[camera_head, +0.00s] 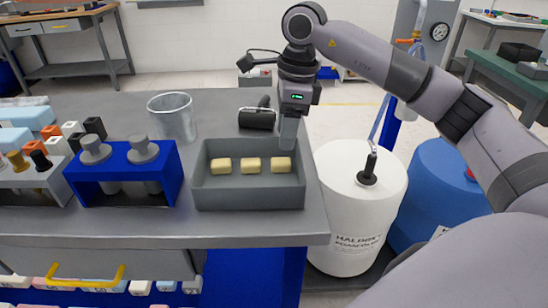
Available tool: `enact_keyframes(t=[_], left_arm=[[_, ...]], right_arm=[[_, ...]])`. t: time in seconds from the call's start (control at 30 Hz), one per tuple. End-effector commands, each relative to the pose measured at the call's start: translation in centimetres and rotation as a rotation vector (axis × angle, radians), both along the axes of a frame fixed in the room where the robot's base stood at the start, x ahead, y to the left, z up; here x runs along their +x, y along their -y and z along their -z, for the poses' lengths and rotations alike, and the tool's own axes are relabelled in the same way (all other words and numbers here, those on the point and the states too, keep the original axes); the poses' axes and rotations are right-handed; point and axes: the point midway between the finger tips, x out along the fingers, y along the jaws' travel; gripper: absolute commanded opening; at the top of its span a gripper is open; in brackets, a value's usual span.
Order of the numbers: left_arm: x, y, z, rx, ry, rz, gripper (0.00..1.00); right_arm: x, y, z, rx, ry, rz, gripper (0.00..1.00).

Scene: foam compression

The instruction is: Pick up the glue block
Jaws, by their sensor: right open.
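Three pale yellow blocks lie in a row in a grey tray (248,196) near the table's right end: a left block (221,166), a middle block (251,166) and a right block (281,165). They look like the glue blocks; I cannot tell which one is meant. My right gripper (289,140) points down over the tray's back right corner, above and behind the right block. It is open and apart from the blocks. Its two fingers overlap in this view, so the gap hardly shows. My left gripper is not in view.
A clear cup (173,117) and a dark roller (257,118) stand behind the tray. A blue rack (122,174) with grey-capped pieces is left of it. A white drum (352,215) and a blue drum (440,190) stand right of the table.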

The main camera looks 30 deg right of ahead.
Motion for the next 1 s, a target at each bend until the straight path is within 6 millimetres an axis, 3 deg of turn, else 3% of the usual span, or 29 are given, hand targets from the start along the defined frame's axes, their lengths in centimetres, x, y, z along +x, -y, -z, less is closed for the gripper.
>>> enact_keyframes(t=[0.4, 0.7, 0.77, 0.83, 1.0], left_arm=[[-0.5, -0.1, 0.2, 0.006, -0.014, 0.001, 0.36], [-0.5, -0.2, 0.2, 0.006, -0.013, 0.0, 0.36], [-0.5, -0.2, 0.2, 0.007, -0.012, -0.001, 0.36], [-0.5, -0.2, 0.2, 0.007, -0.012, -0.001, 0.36], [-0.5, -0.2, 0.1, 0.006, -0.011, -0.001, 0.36]], right_arm=[[0.2, -0.9, 5.5, 0.0, -0.001, 0.001, 0.45], [0.2, -1.0, 6.0, 0.0, 0.0, 0.0, 0.45], [0.2, -1.0, 6.0, 0.0, 0.0, 0.0, 0.28], [0.2, -1.0, 6.0, 0.0, 0.0, 0.0, 0.06], [0.2, -1.0, 6.0, 0.001, 0.001, 0.0, 0.02]])
